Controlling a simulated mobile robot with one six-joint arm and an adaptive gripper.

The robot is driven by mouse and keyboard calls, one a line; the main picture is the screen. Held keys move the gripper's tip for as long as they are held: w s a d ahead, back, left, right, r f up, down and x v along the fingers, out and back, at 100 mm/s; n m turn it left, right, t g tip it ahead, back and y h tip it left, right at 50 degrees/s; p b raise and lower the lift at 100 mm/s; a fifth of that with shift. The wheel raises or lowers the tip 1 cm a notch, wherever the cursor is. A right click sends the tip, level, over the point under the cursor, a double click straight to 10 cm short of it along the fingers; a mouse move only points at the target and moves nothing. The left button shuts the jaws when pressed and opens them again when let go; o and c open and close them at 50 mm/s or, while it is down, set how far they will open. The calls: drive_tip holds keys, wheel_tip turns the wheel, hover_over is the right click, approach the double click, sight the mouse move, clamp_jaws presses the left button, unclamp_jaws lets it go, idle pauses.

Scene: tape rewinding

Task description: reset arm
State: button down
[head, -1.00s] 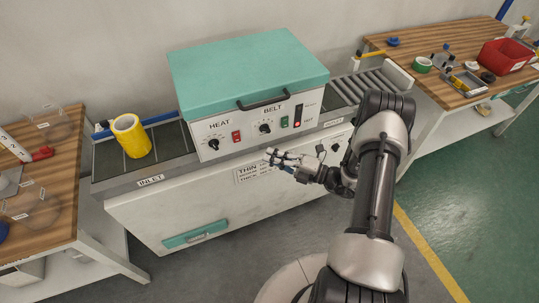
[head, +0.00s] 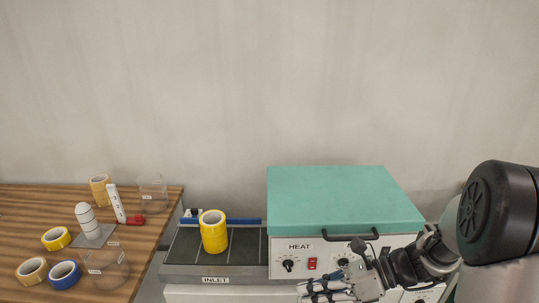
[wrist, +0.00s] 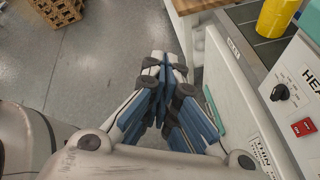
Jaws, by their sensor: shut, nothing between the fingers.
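My gripper (head: 328,288) is at the bottom of the head view, in front of the machine's control panel. In the wrist view my gripper (wrist: 164,62) has its fingers together with nothing between them. It points down past the machine's front toward the floor. The teal-lidded heat machine (head: 340,200) stands behind it, with a black handle and a red switch on its front. A yellow tape roll (head: 214,232) stands upright on the inlet belt left of the teal lid.
A wooden table (head: 30,215) at the left holds several tape rolls, a white spindle (head: 87,218) and clear containers (head: 152,195). In the wrist view, a wooden crate (wrist: 60,10) stands on the open grey floor (wrist: 75,80).

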drive_tip(key=s+d+r+n+t+h, duration=0.2)
drive_tip(key=s+r+n+h, duration=0.3)
drive_tip(key=s+n, duration=0.3)
drive_tip(key=s+d+r+n+t+h, duration=0.2)
drive_tip(key=s+r+n+h, duration=0.3)
drive_tip(key=n, duration=1.1)
drive_tip(key=s+h, duration=0.2)
drive_tip(key=s, duration=0.2)
drive_tip(key=shift+s+d+r+h, duration=0.25)
drive_tip(key=shift+d+r+h, duration=0.1)
drive_tip(key=shift+r+h, duration=0.05)
